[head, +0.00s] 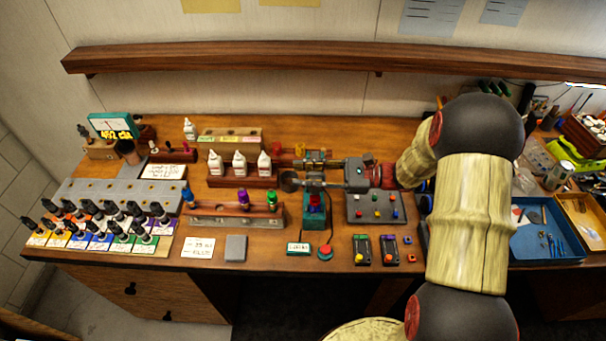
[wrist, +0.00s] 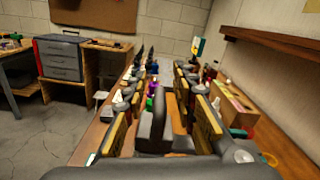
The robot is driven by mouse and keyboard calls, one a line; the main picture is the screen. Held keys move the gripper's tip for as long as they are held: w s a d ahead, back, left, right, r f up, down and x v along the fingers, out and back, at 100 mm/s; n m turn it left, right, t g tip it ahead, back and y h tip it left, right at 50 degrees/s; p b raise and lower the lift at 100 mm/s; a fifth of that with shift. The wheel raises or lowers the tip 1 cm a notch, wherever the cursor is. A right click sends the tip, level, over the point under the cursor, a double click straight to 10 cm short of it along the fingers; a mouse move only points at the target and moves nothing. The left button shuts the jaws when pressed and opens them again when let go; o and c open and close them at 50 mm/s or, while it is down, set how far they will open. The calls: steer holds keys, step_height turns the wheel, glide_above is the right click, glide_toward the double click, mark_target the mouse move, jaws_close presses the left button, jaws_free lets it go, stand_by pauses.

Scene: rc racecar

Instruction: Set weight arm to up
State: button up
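My gripper (head: 306,170) reaches left from the red wrist collar over the middle of the bench in the head view. In the wrist view its fingers (wrist: 158,98) stand apart on either side, with a dark grey upright piece (wrist: 153,122) showing between them; I cannot tell what that piece is. A teal stand (head: 314,213) with a red part on top is just below the gripper. A grey round disc (head: 290,181) on a rod beside it may be the weight arm, lying roughly level; the gripper partly hides this area, so its setting is unclear.
White bottles in a wooden rack (head: 240,182) stand left of the gripper. A grey button panel (head: 375,207) is below the gripper body. Several dark-topped containers (head: 110,215) fill the left end. A wooden shelf (head: 330,58) runs along the wall. Bare wood shows near the front edge.

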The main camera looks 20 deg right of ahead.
steer(key=shift+a, duration=0.15)
steer(key=shift+c, duration=1)
jaws_close()
